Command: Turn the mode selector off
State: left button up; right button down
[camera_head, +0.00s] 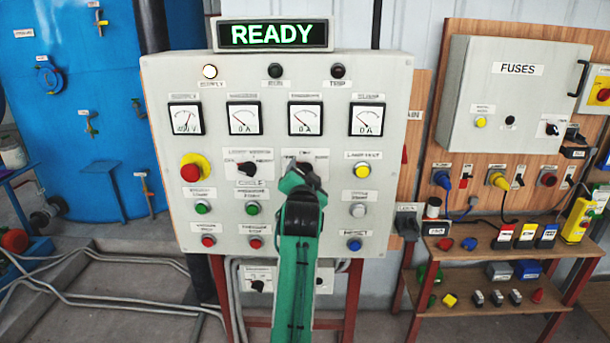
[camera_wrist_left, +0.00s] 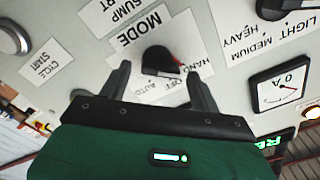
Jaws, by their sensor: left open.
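The mode selector (camera_wrist_left: 160,60) is a black knob with a red mark, under the upside-down word MODE in the left wrist view. Its plate reads HAND, OFF and AUTO, and the red mark seems to lie toward the HAND side. My left gripper (camera_wrist_left: 159,72) is open, with one finger on each side of the knob. I cannot tell whether the fingers touch it. In the head view my left gripper (camera_head: 304,174) is in front of the grey control panel (camera_head: 385,230) and hides most of the selector. My right gripper is not in view.
A similar black selector (camera_head: 247,168) sits just left of my gripper. A red emergency button (camera_head: 191,172), several coloured push buttons and a row of meters surround it. A lit READY sign (camera_head: 273,35) tops the panel. A fuse box (camera_head: 515,95) and shelves stand at the right.

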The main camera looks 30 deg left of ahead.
pick_arm(q)
jog(key=shift+c, duration=0.4)
jog(key=c, duration=0.9)
jog(key=shift+r+m+p, duration=0.2)
jog(key=shift+m+p, duration=0.8)
jog(key=shift+p, duration=0.2)
jog(key=m+p, duration=0.4)
jog(key=shift+w+d, duration=0.1)
jog(key=shift+d, duration=0.05)
jog(key=m+p, duration=0.2)
jog(key=shift+f+m+p, duration=0.15)
jog(key=shift+m+p, duration=0.15)
jog(key=shift+m, duration=0.1)
jog(key=shift+d+f+m+p, duration=0.1)
jog(key=shift+m+p, duration=0.35)
jog(key=shift+m, duration=0.15)
jog(key=o, duration=1)
jog(key=shift+w+f, duration=0.1)
